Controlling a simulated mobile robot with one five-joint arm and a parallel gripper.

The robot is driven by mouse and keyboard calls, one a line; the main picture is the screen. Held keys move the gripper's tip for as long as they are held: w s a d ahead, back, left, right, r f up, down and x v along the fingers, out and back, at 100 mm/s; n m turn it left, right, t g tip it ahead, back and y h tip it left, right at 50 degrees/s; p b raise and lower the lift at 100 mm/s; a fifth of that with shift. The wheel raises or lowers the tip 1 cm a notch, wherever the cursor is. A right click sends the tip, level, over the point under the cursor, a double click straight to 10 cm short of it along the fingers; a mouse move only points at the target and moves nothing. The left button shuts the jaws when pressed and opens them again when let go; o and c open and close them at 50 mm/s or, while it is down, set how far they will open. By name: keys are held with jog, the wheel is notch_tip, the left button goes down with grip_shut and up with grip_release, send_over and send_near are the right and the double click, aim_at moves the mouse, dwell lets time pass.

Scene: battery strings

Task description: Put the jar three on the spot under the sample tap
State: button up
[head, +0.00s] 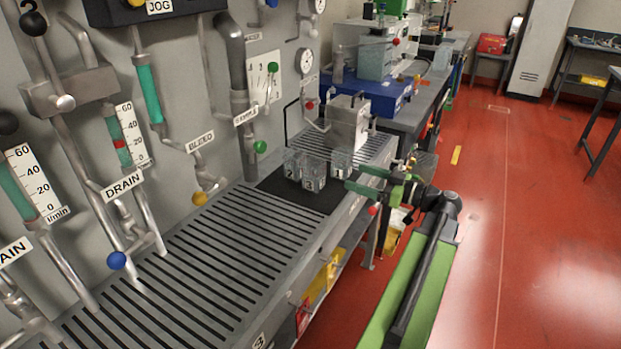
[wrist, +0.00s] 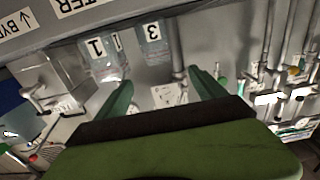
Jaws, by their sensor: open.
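In the wrist view, jar three (wrist: 153,46) is a clear jar with a white "3" label, beyond and between the fingertips. Jar one (wrist: 103,68) stands to its left, with another label partly visible between them. In the head view, several clear jars (head: 314,177) cluster on a dark mat (head: 268,186); I cannot tell which is jar three there. My gripper (head: 359,179) is open and apart from the jars, on their right. Its green fingers also show in the wrist view (wrist: 163,88), with nothing between them. The sample tap (head: 260,147) has a green knob; the spot beneath is not distinguishable.
A slatted metal bench (head: 205,250) runs along the grey wall panel with pipes, valves and gauges. A metal block (head: 348,125) stands behind the jars. A blue tray (head: 365,92) lies farther back. The red floor (head: 530,220) is open at the right.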

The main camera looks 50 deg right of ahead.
aim_at(323, 167)
jog(key=x, duration=1)
jog(key=shift+w, duration=0.15)
jog(key=x, duration=0.5)
jog(key=shift+w+f, duration=0.15)
jog(key=shift+f, duration=0.1)
jog(key=c, duration=1.6)
notch_tip(323, 167, up, 17)
jog(key=p, duration=1.7)
jog(key=shift+r, duration=0.25)
